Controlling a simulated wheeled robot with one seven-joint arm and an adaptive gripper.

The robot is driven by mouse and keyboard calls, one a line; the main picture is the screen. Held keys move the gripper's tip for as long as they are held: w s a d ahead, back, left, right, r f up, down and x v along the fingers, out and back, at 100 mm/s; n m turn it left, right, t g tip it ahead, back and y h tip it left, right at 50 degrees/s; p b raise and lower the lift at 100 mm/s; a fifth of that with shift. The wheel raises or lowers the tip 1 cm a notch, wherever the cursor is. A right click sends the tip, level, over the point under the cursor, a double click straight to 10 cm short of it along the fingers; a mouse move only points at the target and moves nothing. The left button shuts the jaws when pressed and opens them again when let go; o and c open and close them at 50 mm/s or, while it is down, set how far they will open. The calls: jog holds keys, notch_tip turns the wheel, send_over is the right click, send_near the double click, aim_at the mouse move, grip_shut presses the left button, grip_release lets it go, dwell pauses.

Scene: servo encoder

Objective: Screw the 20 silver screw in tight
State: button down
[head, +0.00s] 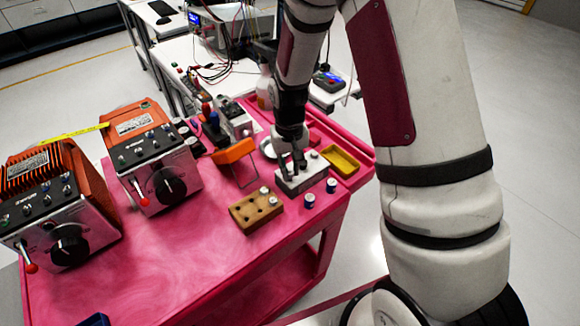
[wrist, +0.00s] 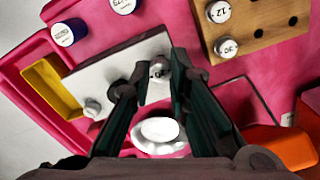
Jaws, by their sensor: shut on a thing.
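My gripper (head: 291,162) points down over a pale metal block (head: 293,188) on the pink cart. In the wrist view its fingers (wrist: 160,88) are shut on a silver screw (wrist: 159,70), which stands upright at the block. The number on its head is partly hidden between the fingers, so I cannot read it surely. Whether the screw is fully seated cannot be told. Another silver screw (wrist: 92,108) stands at the block's other end.
A wooden holder (head: 243,216) carries two numbered silver screws (wrist: 227,47). Two blue-sided screws (head: 309,201) stand in front of the block. A yellow tray (head: 340,160) lies to its right, an orange stand (head: 233,151) to its left. Orange machines (head: 155,160) fill the cart's left.

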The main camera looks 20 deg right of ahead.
jog(key=shift+f, duration=0.85)
